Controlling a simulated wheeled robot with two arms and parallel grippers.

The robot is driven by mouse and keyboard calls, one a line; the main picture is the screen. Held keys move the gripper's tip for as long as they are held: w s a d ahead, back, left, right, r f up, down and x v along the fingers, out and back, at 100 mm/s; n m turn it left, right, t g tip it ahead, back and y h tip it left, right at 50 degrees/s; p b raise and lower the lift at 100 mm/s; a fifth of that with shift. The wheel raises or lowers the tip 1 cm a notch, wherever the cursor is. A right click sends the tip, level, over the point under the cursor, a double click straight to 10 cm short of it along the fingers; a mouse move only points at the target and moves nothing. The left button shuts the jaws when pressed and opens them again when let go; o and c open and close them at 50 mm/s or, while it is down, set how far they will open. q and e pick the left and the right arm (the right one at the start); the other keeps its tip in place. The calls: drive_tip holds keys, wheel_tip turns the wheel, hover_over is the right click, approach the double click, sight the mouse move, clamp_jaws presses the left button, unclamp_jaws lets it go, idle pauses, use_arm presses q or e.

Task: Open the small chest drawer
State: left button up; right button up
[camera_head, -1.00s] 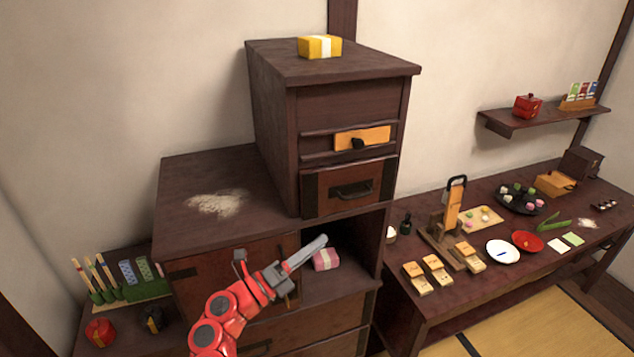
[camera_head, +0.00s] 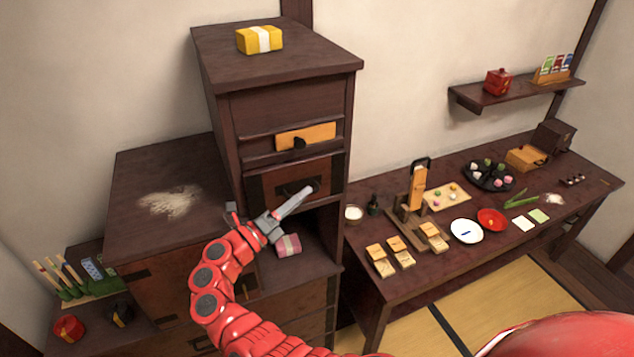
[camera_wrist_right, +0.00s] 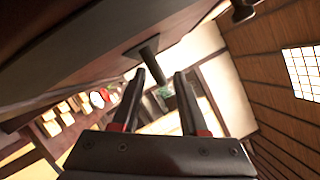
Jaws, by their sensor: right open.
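The small chest (camera_head: 285,105) stands on a lower dark cabinet. Its front has a light wooden panel with a black knob (camera_head: 300,142). Below that is a reddish-brown drawer (camera_head: 268,186) with dark corner plates, and it looks shut. My right gripper (camera_head: 303,197) is in front of this drawer, its fingers over the handle area and hiding most of the handle. In the right wrist view the gripper (camera_wrist_right: 163,76) is open and empty. A dark handle (camera_wrist_right: 148,48) sticks out close to its left fingertip; I cannot tell whether they touch. My left gripper is out of view.
A pink wrapped bundle (camera_head: 288,245) lies in the open niche below the drawer. A yellow bundle (camera_head: 260,40) sits on top of the chest. A low table (camera_head: 400,270) with dishes and wooden pieces stands to the right.

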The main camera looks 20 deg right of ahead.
drive_tip(key=shift+w+d+r, duration=0.1)
drive_tip(key=shift+w+d, duration=0.15)
drive_tip(key=shift+d, duration=0.35)
drive_tip(key=shift+a, duration=0.1)
clamp_jaws()
idle(1.0)
